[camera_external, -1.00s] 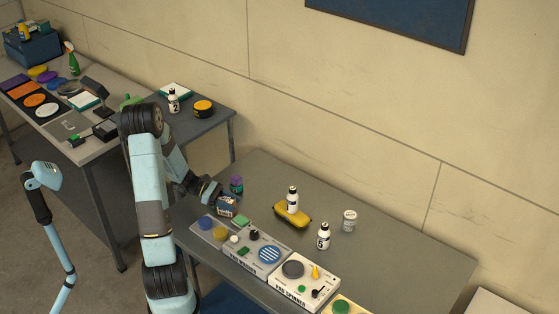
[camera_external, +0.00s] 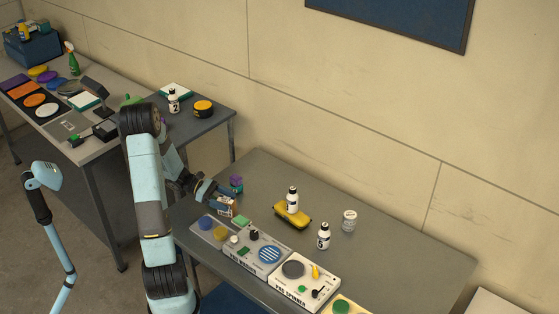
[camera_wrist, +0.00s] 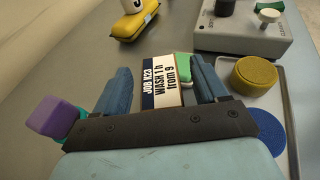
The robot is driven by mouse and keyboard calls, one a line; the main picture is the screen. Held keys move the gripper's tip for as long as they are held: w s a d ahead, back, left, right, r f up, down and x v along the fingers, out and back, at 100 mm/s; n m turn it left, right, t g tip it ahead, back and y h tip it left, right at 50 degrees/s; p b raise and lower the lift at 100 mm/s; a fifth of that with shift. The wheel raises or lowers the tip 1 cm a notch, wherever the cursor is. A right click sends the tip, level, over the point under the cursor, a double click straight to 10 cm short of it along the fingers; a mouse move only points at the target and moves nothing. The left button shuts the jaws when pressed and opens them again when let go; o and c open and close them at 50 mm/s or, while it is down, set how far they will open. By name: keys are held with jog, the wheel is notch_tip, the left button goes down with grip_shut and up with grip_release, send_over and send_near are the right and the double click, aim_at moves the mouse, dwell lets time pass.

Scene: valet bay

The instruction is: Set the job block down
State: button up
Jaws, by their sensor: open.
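The job block (camera_wrist: 163,82), a white and dark-blue card-like block reading "JOB K23 WASH 1 h from 9", is between my gripper's (camera_wrist: 161,66) two blue fingers in the wrist view. The fingers are open, with a narrow gap on either side of the block. In the external view the block (camera_external: 226,209) is at the left end of the grey table (camera_external: 390,262), beside my gripper (camera_external: 222,198). I cannot tell whether its underside fully touches the table.
A purple and teal block (camera_external: 236,183) is close behind my gripper. A green piece (camera_wrist: 184,70) and a tray with a yellow disc (camera_wrist: 259,76) are to the right in the wrist view.

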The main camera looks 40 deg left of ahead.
jog(key=v, duration=1)
jog(key=s+d+r+m+g+y, duration=0.35)
jog(key=d+r+m, duration=0.2)
jog(key=d, duration=0.25)
jog(key=s+d+r+m+g+y, duration=0.2)
jog(key=d+r+m+y, duration=0.2)
jog(key=d+m, duration=0.3)
jog(key=s+d+r+m+t+y, duration=0.5)
jog(key=s+d+r+m+y, duration=0.1)
jog(key=s+d+r+m, duration=0.2)
jog(key=shift+s+r+m+t, duration=0.35)
jog(key=shift+s+r+m, duration=0.4)
jog(key=shift+m, duration=0.3)
